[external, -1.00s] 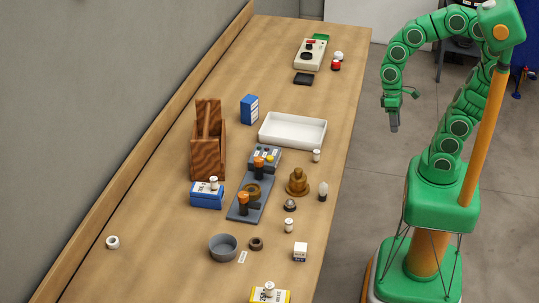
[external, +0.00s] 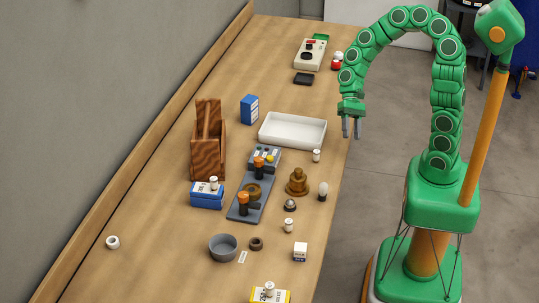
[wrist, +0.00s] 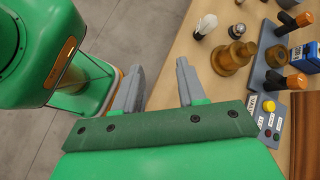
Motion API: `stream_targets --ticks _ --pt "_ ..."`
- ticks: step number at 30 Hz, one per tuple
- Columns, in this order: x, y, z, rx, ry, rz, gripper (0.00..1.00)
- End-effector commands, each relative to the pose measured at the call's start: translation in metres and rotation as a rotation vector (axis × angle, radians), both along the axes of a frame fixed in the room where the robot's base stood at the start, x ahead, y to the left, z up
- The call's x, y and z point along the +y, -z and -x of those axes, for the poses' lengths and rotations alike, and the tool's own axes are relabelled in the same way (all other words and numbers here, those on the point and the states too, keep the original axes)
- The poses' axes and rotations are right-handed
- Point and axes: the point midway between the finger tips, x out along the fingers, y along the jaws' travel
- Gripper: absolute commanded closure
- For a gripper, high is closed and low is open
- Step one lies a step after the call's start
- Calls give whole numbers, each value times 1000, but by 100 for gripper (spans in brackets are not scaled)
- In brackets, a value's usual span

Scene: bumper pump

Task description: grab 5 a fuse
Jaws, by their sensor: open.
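Several small white cylinders that look like fuses stand about the bench. One (external: 317,155) is by the tray's near right corner, one (external: 289,225) is near the bench's right edge. Another (external: 213,183) is on a blue box, another (external: 269,289) on a yellow box, and a white ring-like piece (external: 113,242) lies far left. Their ratings are too small to read.
A white tray (external: 293,144) lies mid-bench. Nearby are a brass dome (external: 297,184), a bulb (external: 323,191), a grey plate with orange-capped posts (external: 243,208), a wooden box (external: 206,157) and a grey bowl (external: 222,247). The bench's left front is mostly clear.

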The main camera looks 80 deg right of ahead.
Motion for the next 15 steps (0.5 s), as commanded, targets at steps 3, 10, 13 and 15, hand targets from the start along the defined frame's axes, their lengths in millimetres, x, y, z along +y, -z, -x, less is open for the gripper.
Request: stream_targets --ticks 3,10,13,15 --pt "-9 11 -19 58 106 -59 60" --pt "-33 33 -53 173 314 -171 60" --pt "-47 44 -67 224 406 -218 60" --pt "-57 53 -76 264 471 -251 60"
